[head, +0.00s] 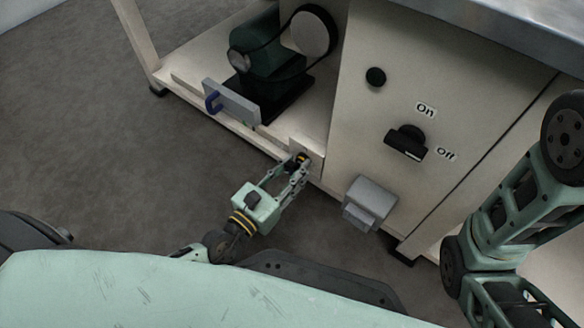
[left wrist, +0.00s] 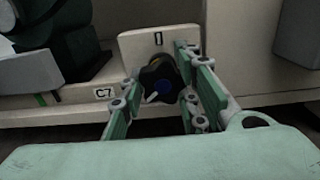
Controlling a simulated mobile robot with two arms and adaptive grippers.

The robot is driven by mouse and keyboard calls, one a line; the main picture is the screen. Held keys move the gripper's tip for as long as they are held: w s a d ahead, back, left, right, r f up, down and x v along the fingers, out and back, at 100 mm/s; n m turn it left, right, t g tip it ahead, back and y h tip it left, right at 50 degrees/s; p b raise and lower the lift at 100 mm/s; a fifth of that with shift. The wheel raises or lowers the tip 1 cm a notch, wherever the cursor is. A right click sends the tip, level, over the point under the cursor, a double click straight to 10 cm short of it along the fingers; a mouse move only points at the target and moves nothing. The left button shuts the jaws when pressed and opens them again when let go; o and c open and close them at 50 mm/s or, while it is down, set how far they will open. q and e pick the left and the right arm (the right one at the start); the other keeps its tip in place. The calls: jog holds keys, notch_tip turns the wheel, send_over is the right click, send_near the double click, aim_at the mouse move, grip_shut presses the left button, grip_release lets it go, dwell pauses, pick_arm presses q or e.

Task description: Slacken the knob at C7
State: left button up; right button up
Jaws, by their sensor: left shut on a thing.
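In the head view the knob shows only partly, behind the fingers. My left gripper (head: 298,168) has its fingers on both sides of the knob and is shut on it; it also shows in the left wrist view (left wrist: 158,92). My right gripper cannot be made out.
A cream cabinet holds a black rotary switch (head: 406,142) with On and Off labels and a round black button (head: 375,76). A grey box (head: 369,203) sticks out low to the right of the knob.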

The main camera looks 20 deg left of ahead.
pick_arm(q)
jog(key=shift+a+r+m+p, duration=0.15)
jog(key=shift+r+m+p, duration=0.05)
jog(key=shift+m+p, duration=0.45)
jog(key=shift+c, duration=0.5)
jog(key=shift+f+m, duration=0.15)
jog(key=shift+m, duration=0.8)
jog(key=o, duration=1.1)
